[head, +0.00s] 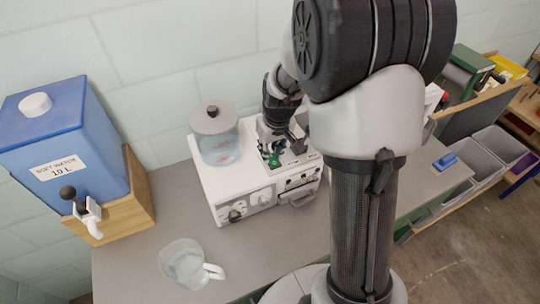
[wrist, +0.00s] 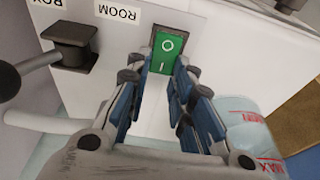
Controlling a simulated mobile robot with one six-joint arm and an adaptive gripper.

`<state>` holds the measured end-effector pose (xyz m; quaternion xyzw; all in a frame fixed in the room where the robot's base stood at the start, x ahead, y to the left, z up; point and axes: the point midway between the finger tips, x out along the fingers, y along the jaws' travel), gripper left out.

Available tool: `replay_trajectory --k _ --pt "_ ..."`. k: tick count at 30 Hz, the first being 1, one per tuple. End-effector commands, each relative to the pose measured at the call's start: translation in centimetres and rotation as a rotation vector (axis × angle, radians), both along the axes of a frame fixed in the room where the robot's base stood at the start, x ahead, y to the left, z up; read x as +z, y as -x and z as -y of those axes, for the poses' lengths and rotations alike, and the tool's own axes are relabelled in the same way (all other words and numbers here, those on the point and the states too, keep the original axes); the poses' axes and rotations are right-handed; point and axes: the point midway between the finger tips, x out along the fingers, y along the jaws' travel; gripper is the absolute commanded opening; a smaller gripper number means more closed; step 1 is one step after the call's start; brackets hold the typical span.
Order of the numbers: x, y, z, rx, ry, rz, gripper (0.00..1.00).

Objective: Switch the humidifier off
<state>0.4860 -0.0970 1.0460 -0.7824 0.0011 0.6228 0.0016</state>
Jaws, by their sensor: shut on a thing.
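The humidifier (head: 245,188) is a white box on the grey bench in the head view, with a clear water tank (head: 218,145) under a grey lid on top. In the wrist view a green rocker switch (wrist: 168,50), marked with a circle and a bar, is set in its white panel (wrist: 225,60). My gripper (wrist: 157,74) is at the switch, a finger on each side, and is shut on it. The fingertips partly cover the switch's edges. In the head view my gripper (head: 277,142) is over the top of the box, and my arm hides part of it.
A black selector knob (wrist: 70,42) stands beside the switch, near upside-down ROOM and BOX labels. A blue soft-water container (head: 75,130) with a tap stands left on a wooden stand. A clear jug (head: 185,265) sits on the bench front. Grey bins (head: 470,165) are at right.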

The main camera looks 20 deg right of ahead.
Motion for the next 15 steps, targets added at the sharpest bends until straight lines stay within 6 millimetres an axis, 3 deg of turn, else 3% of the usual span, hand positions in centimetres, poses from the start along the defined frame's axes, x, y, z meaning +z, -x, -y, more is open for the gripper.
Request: replay_trajectory --k 15 --pt "0.17 0.2 0.02 0.0 0.001 0.071 0.0"
